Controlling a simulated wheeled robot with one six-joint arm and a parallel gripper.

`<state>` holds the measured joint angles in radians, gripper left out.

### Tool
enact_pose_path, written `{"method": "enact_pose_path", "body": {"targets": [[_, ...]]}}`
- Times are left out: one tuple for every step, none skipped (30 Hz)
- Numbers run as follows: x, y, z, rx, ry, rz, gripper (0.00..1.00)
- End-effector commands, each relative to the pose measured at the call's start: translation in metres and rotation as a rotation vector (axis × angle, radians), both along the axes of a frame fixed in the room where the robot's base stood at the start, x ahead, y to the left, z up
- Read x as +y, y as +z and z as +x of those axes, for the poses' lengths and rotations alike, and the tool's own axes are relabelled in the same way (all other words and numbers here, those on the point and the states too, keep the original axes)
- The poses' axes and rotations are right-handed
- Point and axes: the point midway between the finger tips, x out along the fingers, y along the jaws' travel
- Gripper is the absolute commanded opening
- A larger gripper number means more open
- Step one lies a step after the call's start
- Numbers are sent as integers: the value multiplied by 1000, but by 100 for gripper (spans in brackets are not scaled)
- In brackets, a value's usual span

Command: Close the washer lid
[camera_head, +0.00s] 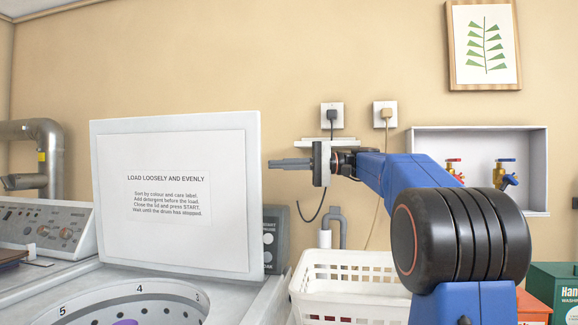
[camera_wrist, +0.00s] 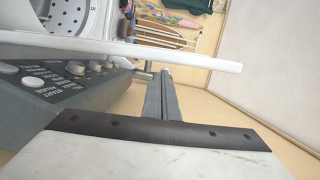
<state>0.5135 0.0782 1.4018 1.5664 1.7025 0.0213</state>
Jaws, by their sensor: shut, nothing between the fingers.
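The washer lid (camera_head: 178,195) is a white panel with a printed sheet, standing open and nearly upright at the back of the washer in the head view. In the wrist view the lid (camera_wrist: 205,60) shows nearly edge-on as a white bar.
The washer's grey control panel (camera_wrist: 70,88) with knobs lies behind the lid. A white basket (camera_head: 350,272) stands to the right of the washer. Wall plugs with cables (camera_head: 385,114) and a recessed tap box (camera_head: 480,145) are behind my arm. Another machine (camera_head: 45,230) is at left.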

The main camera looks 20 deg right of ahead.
Motion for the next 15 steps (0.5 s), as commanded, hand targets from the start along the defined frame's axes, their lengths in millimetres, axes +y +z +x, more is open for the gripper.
{"method": "enact_pose_path", "body": {"targets": [[9,0,3,0,2,0,0],[13,0,5,0,2,0,0],[18,0,7,0,3,0,0],[22,0,8,0,2,0,0],[25,0,10,0,1,0,0],[30,-1,12,0,2,0,0],[33,-1,13,0,2,0,0],[35,-1,14,0,1,0,0],[37,-1,15,0,0,0,0],[39,-1,16,0,0,0,0],[41,-1,17,0,0,0,0],[43,-1,17,0,0,0,0],[44,-1,18,0,0,0,0],[44,-1,18,0,0,0,0],[45,-1,18,0,0,0,0]]}}
